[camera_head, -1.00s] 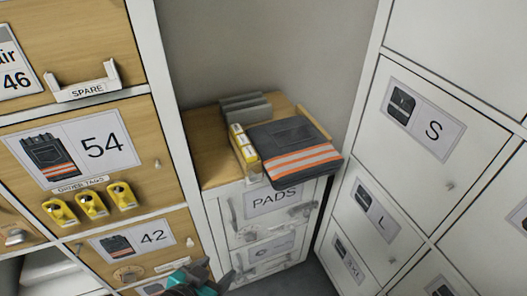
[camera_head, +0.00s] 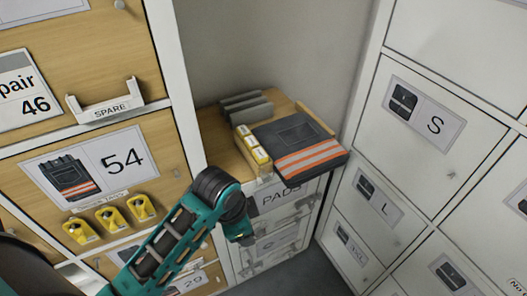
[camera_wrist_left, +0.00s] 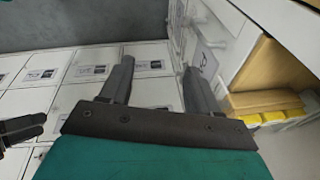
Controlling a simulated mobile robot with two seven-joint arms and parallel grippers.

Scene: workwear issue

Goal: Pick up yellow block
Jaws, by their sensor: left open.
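Small yellow blocks with white labels (camera_head: 252,146) stand in a row in a narrow wooden holder on the wooden top of the PADS cabinet. In the left wrist view, yellow blocks (camera_wrist_left: 265,103) show at the right edge, outside the jaws. My left gripper (camera_wrist_left: 158,65) is open and empty, its two dark fingers apart. In the head view my teal left arm reaches up in front of the PADS cabinet, below the blocks; its fingers are not clear there. A dark pronged shape (camera_wrist_left: 22,130) at the wrist view's left edge may be my right gripper; its state is unclear.
A dark folded garment with orange stripes (camera_head: 298,143) lies right of the blocks, overhanging the front edge. Grey pads (camera_head: 246,108) stand behind. Yellow order tags (camera_head: 110,218) hang on the left lockers. White lockers (camera_head: 440,140) stand close on the right.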

